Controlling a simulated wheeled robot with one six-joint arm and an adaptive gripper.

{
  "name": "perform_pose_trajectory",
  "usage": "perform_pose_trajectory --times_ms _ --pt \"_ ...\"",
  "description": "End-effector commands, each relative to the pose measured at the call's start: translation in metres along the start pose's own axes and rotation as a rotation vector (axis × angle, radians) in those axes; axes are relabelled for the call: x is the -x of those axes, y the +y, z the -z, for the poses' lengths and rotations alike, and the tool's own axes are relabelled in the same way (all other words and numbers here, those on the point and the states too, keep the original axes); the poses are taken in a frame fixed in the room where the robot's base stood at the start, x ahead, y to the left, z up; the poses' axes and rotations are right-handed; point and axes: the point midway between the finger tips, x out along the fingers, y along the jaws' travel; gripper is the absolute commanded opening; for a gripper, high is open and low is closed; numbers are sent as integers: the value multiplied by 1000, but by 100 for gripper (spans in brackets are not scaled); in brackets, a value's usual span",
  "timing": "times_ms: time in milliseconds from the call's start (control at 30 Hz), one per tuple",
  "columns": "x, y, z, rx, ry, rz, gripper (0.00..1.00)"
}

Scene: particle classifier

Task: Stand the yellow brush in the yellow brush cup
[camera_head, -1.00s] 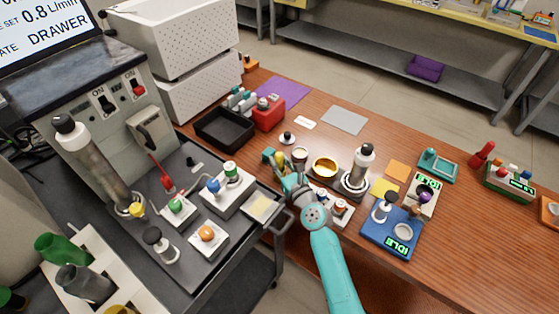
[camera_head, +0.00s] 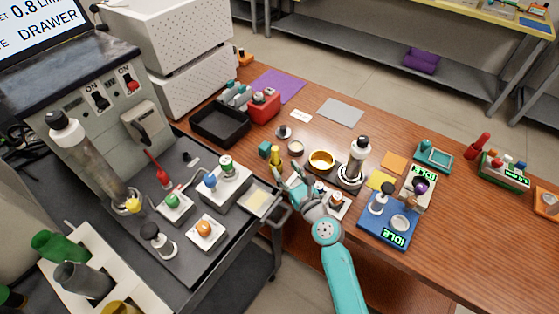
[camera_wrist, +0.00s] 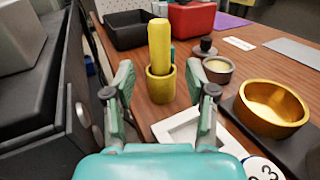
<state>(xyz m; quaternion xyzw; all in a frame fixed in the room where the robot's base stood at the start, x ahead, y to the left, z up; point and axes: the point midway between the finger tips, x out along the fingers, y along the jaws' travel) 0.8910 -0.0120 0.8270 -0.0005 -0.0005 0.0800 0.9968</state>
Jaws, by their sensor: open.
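The yellow brush (camera_wrist: 160,45) stands upright in the yellow brush cup (camera_wrist: 160,86) on the wooden table. Only its thick upper part shows; its lower end is hidden inside the cup. In the head view the brush (camera_head: 276,152) and cup (camera_head: 276,165) show near the table's left edge. My gripper (camera_wrist: 160,93) is open and empty. Its two fingers are spread to either side of the cup's line in the wrist view, with the cup beyond the fingertips. In the head view my gripper (camera_head: 285,180) is just below the cup, apart from the brush.
A brass bowl (camera_wrist: 272,103) and a small grey cup (camera_wrist: 217,69) stand right of the brush cup. A white holder (camera_wrist: 190,125) lies close in front. A black tray (camera_head: 219,123) and red box (camera_head: 264,105) are behind. A dark cart (camera_head: 190,240) stands left.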

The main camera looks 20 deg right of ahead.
Motion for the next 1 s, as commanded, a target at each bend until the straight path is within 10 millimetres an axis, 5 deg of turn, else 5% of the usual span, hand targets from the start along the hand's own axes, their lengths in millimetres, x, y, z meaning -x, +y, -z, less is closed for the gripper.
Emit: perform_pose_trajectory --times_ms 333,1000 --pt "46 0 0 -2 0 1 56" --pt "50 0 0 -1 0 0 56"
